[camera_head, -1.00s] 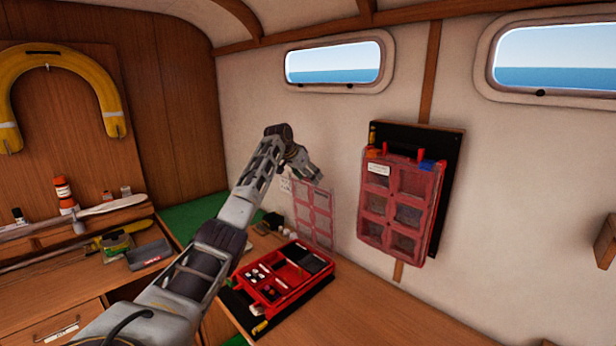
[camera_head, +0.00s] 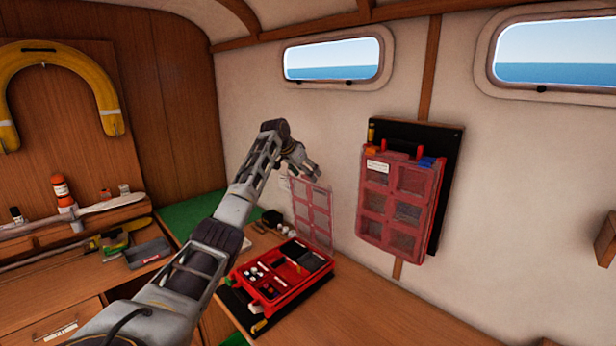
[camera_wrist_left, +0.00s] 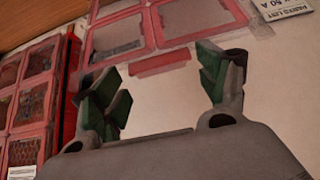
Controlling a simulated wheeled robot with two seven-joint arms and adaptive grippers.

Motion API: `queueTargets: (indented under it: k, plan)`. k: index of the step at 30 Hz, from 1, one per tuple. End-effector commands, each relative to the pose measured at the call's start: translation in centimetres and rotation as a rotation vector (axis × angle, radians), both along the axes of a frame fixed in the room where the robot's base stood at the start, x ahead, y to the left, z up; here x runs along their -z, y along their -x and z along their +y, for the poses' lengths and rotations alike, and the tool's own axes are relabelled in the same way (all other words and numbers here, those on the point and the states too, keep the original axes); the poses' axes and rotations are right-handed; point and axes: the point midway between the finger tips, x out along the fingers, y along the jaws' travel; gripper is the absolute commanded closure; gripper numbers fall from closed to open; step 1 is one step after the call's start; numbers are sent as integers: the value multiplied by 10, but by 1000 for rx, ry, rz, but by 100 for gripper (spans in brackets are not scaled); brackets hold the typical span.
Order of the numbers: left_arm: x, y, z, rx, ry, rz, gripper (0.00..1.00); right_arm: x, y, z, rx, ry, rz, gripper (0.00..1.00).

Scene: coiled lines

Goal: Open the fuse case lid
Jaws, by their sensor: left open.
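A red case (camera_head: 283,277) lies open on the wooden bench, with small parts in its compartments. Its pink-framed clear lid (camera_head: 314,216) stands upright at the back, near the wall. My left gripper (camera_head: 312,173) is open and empty at the lid's top edge. In the left wrist view, the lid (camera_wrist_left: 145,33) lies beyond the open fingers (camera_wrist_left: 165,88); whether they touch it is unclear. A second red case (camera_head: 397,205) with a closed pink-framed lid hangs on a black wall board; it shows at the left in the wrist view (camera_wrist_left: 35,95). My right gripper is out of view.
Dark small items (camera_head: 271,218) and a label on the wall are close to the upright lid. A shelf with bottles (camera_head: 62,195) and tools is at the left. The bench to the right of the open case is clear.

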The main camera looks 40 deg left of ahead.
Motion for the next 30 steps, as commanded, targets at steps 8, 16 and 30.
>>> queueTargets:
  k: [8, 16, 30]
  plan:
    - [-32, 25, 2, 0, -1, 0, 25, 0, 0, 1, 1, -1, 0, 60]
    - [-62, 48, 4, 1, -1, 2, 25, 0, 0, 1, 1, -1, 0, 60]
    - [-77, 60, 4, 1, 1, 5, 25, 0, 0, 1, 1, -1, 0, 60]
